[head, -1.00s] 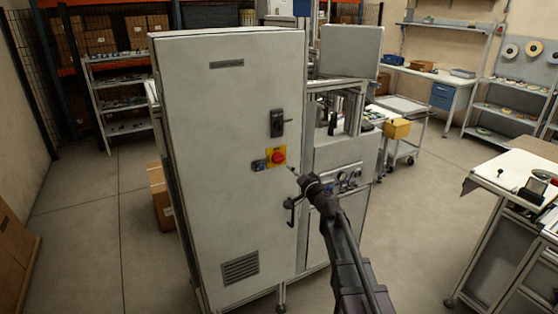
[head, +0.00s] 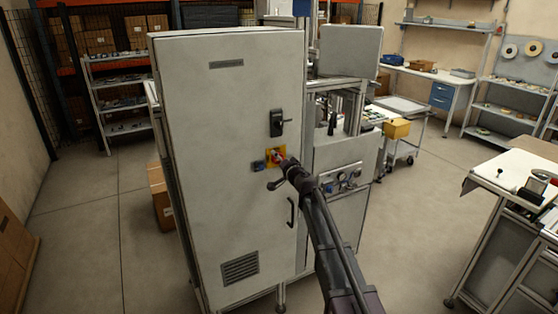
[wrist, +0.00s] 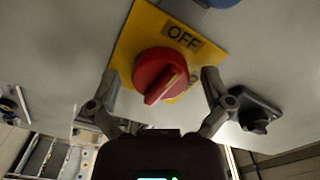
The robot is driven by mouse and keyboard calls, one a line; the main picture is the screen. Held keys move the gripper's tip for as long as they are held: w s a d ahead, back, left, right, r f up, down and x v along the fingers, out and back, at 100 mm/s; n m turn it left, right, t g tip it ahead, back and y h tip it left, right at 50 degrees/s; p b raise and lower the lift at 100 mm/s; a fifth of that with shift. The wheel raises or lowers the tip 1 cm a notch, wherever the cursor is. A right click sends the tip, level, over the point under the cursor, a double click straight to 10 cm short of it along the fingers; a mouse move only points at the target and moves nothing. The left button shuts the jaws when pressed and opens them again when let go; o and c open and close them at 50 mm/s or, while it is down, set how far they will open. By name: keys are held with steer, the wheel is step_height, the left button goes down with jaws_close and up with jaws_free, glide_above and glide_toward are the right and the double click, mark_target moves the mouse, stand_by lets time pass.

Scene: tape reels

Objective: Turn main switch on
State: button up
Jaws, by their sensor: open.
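The main switch is a red rotary knob (wrist: 160,76) on a yellow plate (wrist: 133,38) marked OFF. In the head view the red knob (head: 278,157) is partly hidden by my gripper, on the front door of a grey cabinet (head: 215,110). My gripper (wrist: 161,84) is open, one finger on each side of the knob, with a visible gap to it at least on the right. I cannot tell whether the left finger touches it. In the head view my gripper (head: 284,162) is right at the switch.
A small blue-grey device (head: 259,165) sits left of the switch. The floor left of the cabinet is mostly clear.

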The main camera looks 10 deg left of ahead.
steer(key=c, duration=1.1)
steer(key=shift+c, duration=0.2)
